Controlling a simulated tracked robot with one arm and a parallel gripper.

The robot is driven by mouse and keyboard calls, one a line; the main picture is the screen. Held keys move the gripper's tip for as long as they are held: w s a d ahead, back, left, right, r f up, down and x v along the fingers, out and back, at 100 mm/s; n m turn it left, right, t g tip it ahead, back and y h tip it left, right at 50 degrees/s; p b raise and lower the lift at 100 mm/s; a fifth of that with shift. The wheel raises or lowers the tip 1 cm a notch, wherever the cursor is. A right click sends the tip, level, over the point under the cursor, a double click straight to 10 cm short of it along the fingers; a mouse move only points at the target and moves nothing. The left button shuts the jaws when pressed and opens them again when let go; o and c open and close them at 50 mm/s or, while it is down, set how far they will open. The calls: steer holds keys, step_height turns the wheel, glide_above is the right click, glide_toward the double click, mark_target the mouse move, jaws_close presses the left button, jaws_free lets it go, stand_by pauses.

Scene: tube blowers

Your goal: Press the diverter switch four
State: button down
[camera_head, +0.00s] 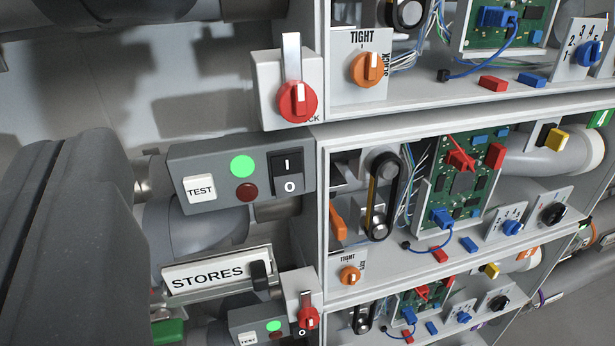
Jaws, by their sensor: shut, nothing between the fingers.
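A grey switch box (215,150) is left of the middle of the picture. It carries a black rocker switch (287,172) marked I and O, a white TEST button (200,188), a lit green lamp (242,166) and a dark red lamp (247,192). A second box of the same kind (240,323) is cut by the bottom edge, with its own green lamp and TEST button. No number four shows on either box, so I cannot tell which is switch four. My gripper's fingers do not show.
Red handles (298,102) and (308,317) stick out beside the boxes. A STORES label (208,276) hangs between them. Open cabinets to the right hold circuit boards (466,180), belts (382,195) and numbered blue dials (589,54). A large dark grey body (70,230) fills the left.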

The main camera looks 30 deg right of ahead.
steer(key=d+f+m+t+h, duration=0.1)
steer(key=d+f, duration=0.3)
steer(key=f, duration=0.5)
steer(key=w+d+f+t+h+b, duration=0.1)
steer(key=d+f+h, duration=0.1)
steer(key=d+f, duration=0.3)
step_height(320, 180, down, 4)
steer(key=shift+w+r+m+t+h+b, duration=0.1)
steer(key=shift+w+m+t+h+b, duration=0.2)
steer(key=shift+m, duration=0.1)
steer(key=b, duration=0.2)
glide_toward(287, 181)
step_height(287, 181, up, 4)
steer(key=w, duration=0.2)
steer(key=shift+w+d+f+b, duration=0.2)
steer(key=shift+w+d+f, duration=0.1)
steer(key=shift+w, duration=0.15)
steer(key=shift+w+d+f+b, duration=0.25)
steer(key=shift+w+f, duration=0.1)
steer(key=shift+w, duration=0.15)
steer(key=shift+w+d, duration=0.15)
steer(key=shift+w, duration=0.35)
steer(key=shift+w+d+f, duration=0.1)
steer(key=shift+w+f, duration=0.1)
steer(key=shift+w, duration=0.1)
